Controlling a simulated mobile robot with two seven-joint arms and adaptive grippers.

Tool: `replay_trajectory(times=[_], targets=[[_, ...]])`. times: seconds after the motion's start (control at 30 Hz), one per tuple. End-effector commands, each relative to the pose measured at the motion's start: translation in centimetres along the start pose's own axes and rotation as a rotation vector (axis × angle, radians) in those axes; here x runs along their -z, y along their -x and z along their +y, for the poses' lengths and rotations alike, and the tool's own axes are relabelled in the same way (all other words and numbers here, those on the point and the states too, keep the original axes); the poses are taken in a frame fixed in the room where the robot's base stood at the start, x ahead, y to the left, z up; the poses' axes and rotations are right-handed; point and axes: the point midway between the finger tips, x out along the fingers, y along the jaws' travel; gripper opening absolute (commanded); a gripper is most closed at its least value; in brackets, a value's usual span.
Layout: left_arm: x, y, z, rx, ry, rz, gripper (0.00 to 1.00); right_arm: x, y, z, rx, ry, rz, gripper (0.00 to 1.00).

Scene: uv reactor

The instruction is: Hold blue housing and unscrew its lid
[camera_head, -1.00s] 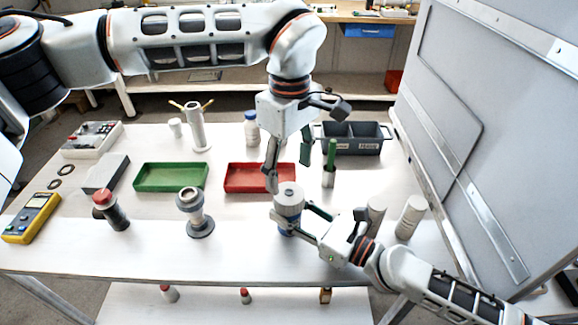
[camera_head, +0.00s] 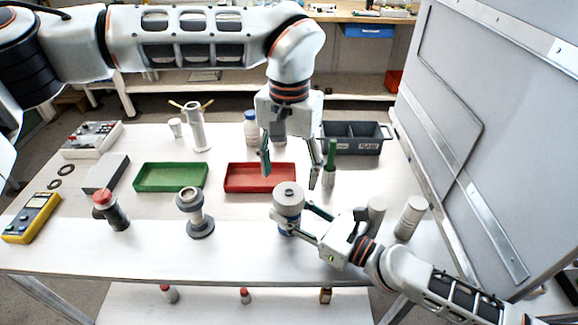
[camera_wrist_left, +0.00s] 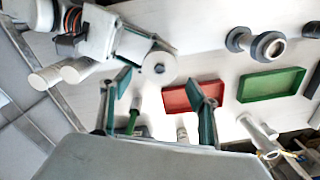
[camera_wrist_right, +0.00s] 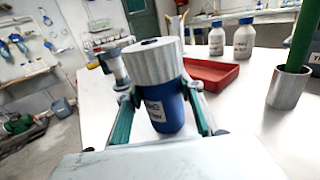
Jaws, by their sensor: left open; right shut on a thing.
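The blue housing (camera_head: 287,224) stands upright on the white table, with its ribbed light-grey lid (camera_head: 288,196) on top. In the right wrist view the blue housing (camera_wrist_right: 165,112) bears a white label, and the lid (camera_wrist_right: 153,62) sits on it. My right gripper (camera_head: 290,221) is shut around the housing body below the lid; its fingers (camera_wrist_right: 160,112) lie on both sides. My left gripper (camera_head: 290,180) is open and empty, pointing down above and behind the lid. In the left wrist view the lid (camera_wrist_left: 158,68) lies beyond the open fingers (camera_wrist_left: 160,105), not between them.
A red tray (camera_head: 260,189) and a green tray (camera_head: 170,189) lie behind and left. A green rod in a metal cup (camera_head: 329,175) stands close right of my left gripper. A grey flanged part (camera_head: 195,215) stands left of the housing. Light cylinders (camera_head: 410,217) stand at the right.

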Motion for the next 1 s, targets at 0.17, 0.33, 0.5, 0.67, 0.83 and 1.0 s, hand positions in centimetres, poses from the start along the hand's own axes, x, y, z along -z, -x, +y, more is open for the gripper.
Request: replay_trajectory(times=[0.17, 0.33, 0.5, 0.67, 0.83, 1.0], targets=[[-0.1, -2.7, 0.0, -0.001, 0.001, -0.005, 0.61, -0.1, 0.0, 0.0, 0.000, 0.000, -0.001, 0.00], [-0.1, -5.1, 0.0, -0.001, 0.002, -0.003, 0.61, -0.1, 0.0, 0.0, 0.000, 0.000, -0.001, 0.00], [-0.1, -6.7, 0.0, 0.000, 0.003, -0.002, 0.61, -0.1, 0.0, 0.0, 0.000, 0.000, -0.001, 0.00], [0.0, -7.2, 0.0, 0.000, 0.004, 0.000, 0.61, -0.1, 0.0, 0.0, 0.000, 0.000, -0.001, 0.00], [0.0, -7.2, 0.0, 0.000, 0.004, 0.000, 0.61, -0.1, 0.0, 0.0, 0.000, 0.000, -0.001, 0.00], [0.0, -7.2, 0.0, 0.000, 0.004, 0.000, 0.29, -0.1, 0.0, 0.0, 0.000, 0.000, -0.001, 0.00]])
